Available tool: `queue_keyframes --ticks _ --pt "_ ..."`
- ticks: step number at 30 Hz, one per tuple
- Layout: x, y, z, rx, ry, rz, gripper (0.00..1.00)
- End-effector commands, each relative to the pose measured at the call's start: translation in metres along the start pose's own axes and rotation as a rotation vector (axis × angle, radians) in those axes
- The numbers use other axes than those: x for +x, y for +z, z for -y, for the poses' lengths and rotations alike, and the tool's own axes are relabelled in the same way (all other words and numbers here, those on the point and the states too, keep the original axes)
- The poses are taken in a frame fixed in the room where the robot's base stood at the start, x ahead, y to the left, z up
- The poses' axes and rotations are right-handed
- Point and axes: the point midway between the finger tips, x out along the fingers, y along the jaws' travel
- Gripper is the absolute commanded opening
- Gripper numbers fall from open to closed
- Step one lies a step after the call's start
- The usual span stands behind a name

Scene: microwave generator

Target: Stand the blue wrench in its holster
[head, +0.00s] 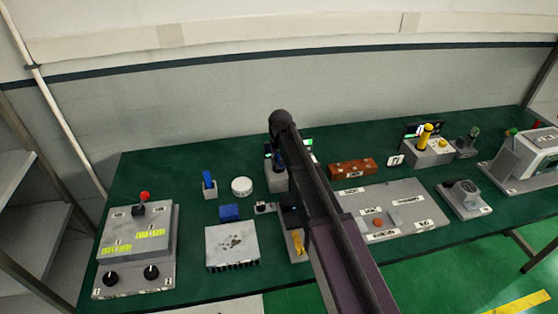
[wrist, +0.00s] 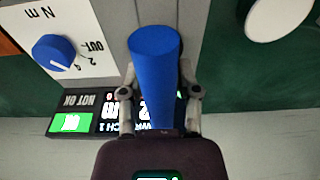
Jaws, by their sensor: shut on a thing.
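The blue wrench shows in the wrist view as a thick blue cylinder (wrist: 155,60). My gripper (wrist: 160,90) has a finger on each side of it and is shut on it. The wrench's far end is hidden, so I cannot tell whether it touches anything. In the head view my arm largely covers the gripper; a dark blue bit (head: 279,158) shows beside the arm, above a grey block. A small grey block with an upright blue piece (head: 208,179) stands to the left; I cannot tell whether it is the holster.
A display (wrist: 72,122) reading NOT OK and a white panel with a blue knob (wrist: 55,52) are close to my gripper. A brown block (head: 352,170) is right.

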Motion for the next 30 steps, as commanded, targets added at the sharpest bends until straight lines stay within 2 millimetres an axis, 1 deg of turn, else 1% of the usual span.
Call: queue_keyframes --ticks 11,12,14,15,16,30 --pt "0.0033 0.0003 0.0001 0.000 0.000 0.000 0.00" --pt "0.0033 0.0003 0.0001 0.000 0.000 0.000 0.45" --pt "0.0028 0.0003 0.0001 0.000 0.000 0.000 0.63" --pt "0.0028 0.0003 0.0001 0.000 0.000 0.000 0.75" --pt "0.0028 0.0003 0.0001 0.000 0.000 0.000 0.82" --pt "0.0020 0.0003 0.0000 0.000 0.000 0.000 0.82"
